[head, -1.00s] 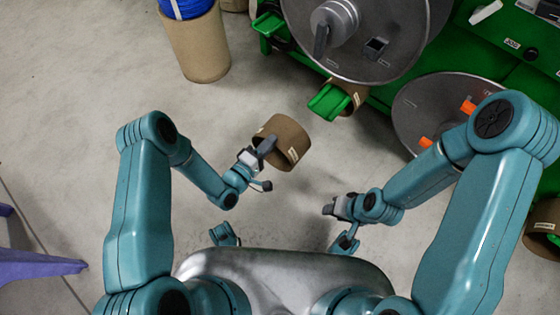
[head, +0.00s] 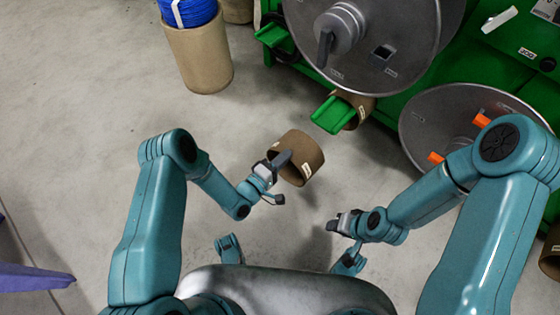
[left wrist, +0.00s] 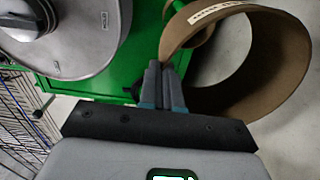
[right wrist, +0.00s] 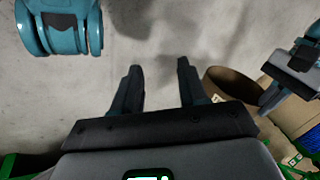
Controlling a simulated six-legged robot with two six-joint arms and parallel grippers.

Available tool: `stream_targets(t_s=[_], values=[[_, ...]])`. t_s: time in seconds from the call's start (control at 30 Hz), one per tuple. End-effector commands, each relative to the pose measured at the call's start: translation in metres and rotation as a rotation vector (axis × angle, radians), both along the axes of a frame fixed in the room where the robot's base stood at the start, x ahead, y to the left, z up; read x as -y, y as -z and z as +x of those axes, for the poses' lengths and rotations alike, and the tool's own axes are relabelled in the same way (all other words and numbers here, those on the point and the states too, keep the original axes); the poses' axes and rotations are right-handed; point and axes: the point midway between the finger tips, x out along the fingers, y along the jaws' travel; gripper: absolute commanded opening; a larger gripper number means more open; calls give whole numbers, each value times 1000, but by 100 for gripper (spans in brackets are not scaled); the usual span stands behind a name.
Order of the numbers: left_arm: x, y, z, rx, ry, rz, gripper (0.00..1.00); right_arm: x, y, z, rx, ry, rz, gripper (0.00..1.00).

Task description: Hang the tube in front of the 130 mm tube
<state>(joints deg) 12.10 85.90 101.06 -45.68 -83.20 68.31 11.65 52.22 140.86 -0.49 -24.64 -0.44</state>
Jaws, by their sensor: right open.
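The tube is a short, wide brown cardboard ring (head: 303,152) with a white label. My left gripper (head: 281,164) is shut on its wall and holds it up off the floor. In the left wrist view the closed fingers (left wrist: 166,78) pinch the rim of the tube (left wrist: 262,85). Another brown tube (head: 360,107) hangs on a green peg (head: 332,115) on the green rack, beyond the held one; I cannot read its size. My right gripper (head: 340,222) is open and empty; its spread fingers (right wrist: 158,85) show in the right wrist view.
A large grey reel (head: 395,50) stands above the peg on the green rack (head: 400,112). A second reel (head: 455,110) with orange clips is at the right. A brown cylinder with blue cable (head: 198,58) stands at the back left. Grey floor is clear around my left arm.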

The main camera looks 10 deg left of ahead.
Motion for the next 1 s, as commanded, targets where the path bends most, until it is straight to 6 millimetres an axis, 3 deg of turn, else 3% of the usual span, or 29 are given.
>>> stream_targets(t_s=[1.0], values=[[41,0,56,1,1,0,0,3,17,13,43,5,-8,43]])
